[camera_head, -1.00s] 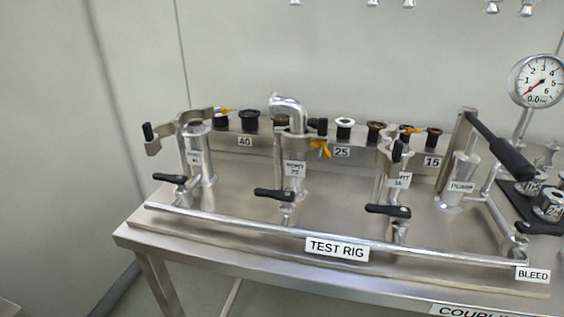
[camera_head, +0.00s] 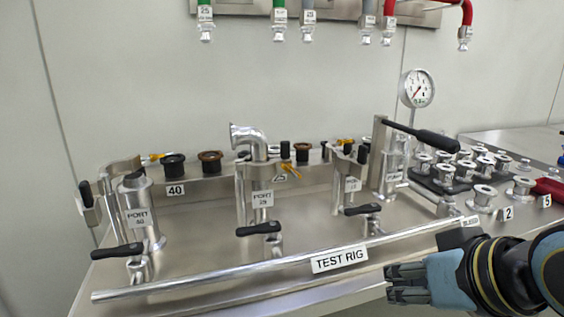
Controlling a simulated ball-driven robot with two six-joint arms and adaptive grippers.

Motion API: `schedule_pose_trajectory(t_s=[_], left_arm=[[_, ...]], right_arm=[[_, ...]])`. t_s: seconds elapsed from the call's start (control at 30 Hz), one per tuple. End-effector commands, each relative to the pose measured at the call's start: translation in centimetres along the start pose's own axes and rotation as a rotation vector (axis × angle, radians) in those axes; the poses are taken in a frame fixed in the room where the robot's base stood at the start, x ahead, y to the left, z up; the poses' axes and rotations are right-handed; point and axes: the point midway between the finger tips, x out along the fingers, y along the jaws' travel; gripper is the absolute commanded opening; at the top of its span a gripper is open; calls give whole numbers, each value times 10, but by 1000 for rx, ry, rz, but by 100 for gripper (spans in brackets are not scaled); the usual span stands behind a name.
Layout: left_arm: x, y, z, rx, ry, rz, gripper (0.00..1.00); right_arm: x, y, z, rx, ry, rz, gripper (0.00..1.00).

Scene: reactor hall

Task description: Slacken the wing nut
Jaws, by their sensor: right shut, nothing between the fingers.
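The test rig has three upright ports with clamps. The middle port (camera_head: 263,199) carries a bent metal elbow (camera_head: 249,135), and an orange wing nut (camera_head: 289,170) sticks out at the right of its clamp. My right gripper (camera_head: 394,284) is shut and empty at the lower right, in front of the rig's front rail and well apart from the wing nuts. My left gripper is not in view.
Black lever handles (camera_head: 258,229) stand in front of the ports. A front rail (camera_head: 215,277) bounds the rig. A pump with a long black handle (camera_head: 425,134) and a gauge (camera_head: 416,88) stands at right, near several metal couplings. Hoses (camera_head: 279,18) hang above.

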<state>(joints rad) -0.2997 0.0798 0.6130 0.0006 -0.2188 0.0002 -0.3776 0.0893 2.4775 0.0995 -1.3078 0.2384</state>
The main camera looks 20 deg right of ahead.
Motion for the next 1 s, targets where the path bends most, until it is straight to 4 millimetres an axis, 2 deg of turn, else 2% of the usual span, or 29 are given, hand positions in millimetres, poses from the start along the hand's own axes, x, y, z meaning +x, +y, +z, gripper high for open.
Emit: schedule_pose_trajectory(t_s=[0.03, 0.27, 0.5, 0.6, 0.77, 1.0], left_arm=[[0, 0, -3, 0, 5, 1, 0], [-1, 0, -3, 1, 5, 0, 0], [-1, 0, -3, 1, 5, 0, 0], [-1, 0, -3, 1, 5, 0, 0], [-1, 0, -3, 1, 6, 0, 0], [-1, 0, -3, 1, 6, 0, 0]], right_arm=[[2, -5, -13, 22, 37, -18, 0], [-3, -27, -72, 136, 208, -112, 0], [-23, -53, -144, 276, 410, -254, 0], [-33, -61, -167, 325, 474, -309, 0], [-35, -67, -184, 356, 511, -344, 0], [-1, -76, -205, 356, 510, -344, 0]])
